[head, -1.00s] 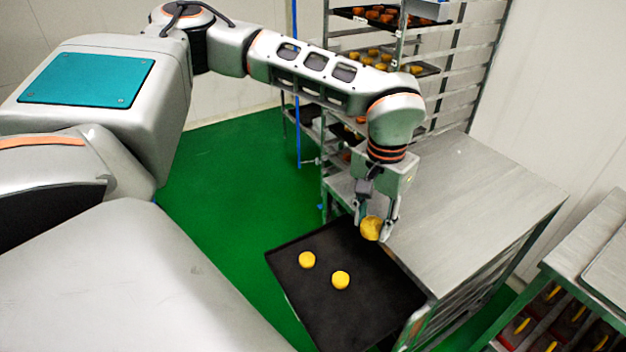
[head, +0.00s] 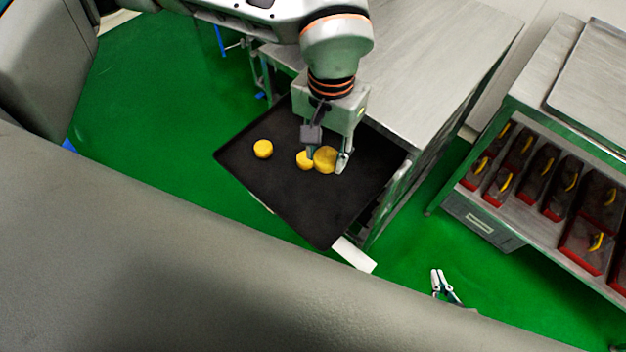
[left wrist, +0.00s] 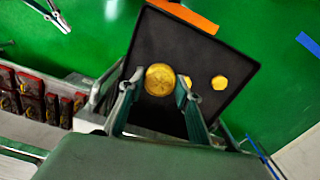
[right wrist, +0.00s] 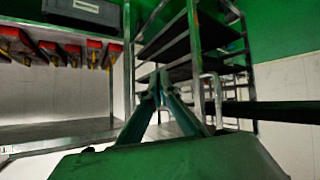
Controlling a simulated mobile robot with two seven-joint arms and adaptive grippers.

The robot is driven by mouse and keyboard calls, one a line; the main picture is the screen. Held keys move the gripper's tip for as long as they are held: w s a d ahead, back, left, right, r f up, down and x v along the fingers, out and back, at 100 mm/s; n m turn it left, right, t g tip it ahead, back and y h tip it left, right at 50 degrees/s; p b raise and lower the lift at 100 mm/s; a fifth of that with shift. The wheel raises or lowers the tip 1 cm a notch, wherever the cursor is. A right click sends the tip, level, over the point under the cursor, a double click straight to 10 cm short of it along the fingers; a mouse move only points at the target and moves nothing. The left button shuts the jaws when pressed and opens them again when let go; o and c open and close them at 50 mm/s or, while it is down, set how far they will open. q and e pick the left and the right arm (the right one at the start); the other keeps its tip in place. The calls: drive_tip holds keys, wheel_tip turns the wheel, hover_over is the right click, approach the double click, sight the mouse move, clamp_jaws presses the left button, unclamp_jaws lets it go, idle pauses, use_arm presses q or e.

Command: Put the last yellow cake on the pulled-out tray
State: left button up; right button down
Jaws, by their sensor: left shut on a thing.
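My left gripper (head: 327,162) is shut on a round yellow cake (head: 326,158) over the dark pulled-out tray (head: 335,215). The held cake also shows in the left wrist view (left wrist: 159,80), between the two fingers, looking larger than the others; its exact height above the tray is hard to tell. Two yellow cakes lie on the tray: one at the left (head: 263,149) and one (head: 304,160) just left of the held cake, partly hidden by a finger. My right gripper (head: 438,274) is shut and empty, low at the right, away from the tray.
The tray sticks out from a steel cabinet (head: 430,50) with a flat metal top. At the right, a steel table (head: 530,90) has a lower shelf with several red-edged dark boxes with yellow handles (head: 548,175). The front part of the tray is bare. Green floor lies around.

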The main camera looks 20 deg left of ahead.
use_arm(q)
drive_tip(key=b, duration=0.1)
hover_over(323, 203)
wheel_tip(323, 203, down, 13)
drive_tip(key=shift+f, duration=0.8)
drive_tip(key=shift+f+b, duration=0.3)
drive_tip(key=shift+f, duration=1.3)
drive_tip(key=o, duration=1.1)
drive_tip(key=shift+f, duration=0.1)
